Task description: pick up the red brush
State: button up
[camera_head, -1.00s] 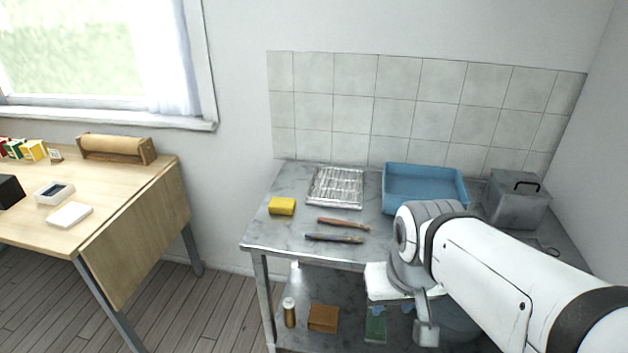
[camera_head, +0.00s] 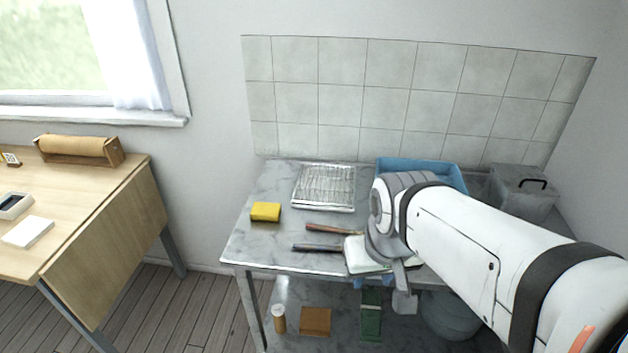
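The red brush (camera_head: 330,229) lies on the grey marble top of the bench (camera_head: 258,238), its reddish-brown handle pointing left. Its right end runs behind my wrist and is hidden. A dark blue brush (camera_head: 316,248) lies nearly parallel in front of it. My gripper (camera_head: 372,282) hangs below my wrist at the bench's front edge, right of and in front of the visible handles. Its fingers are small and partly hidden, so I cannot tell whether they are open or shut.
A yellow sponge (camera_head: 265,212) and a wire rack (camera_head: 325,188) lie on the bench. A blue tub (camera_head: 420,168) and a grey metal box (camera_head: 522,192) stand behind my arm. The lower shelf holds a brown block (camera_head: 315,321) and a green item (camera_head: 371,318). A wooden table (camera_head: 95,215) stands left.

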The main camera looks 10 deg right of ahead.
aim_at(317, 226)
jog(key=z, duration=2.55)
jog(key=k, duration=1.7)
jog(key=u, duration=1.4)
jog(key=i, duration=1)
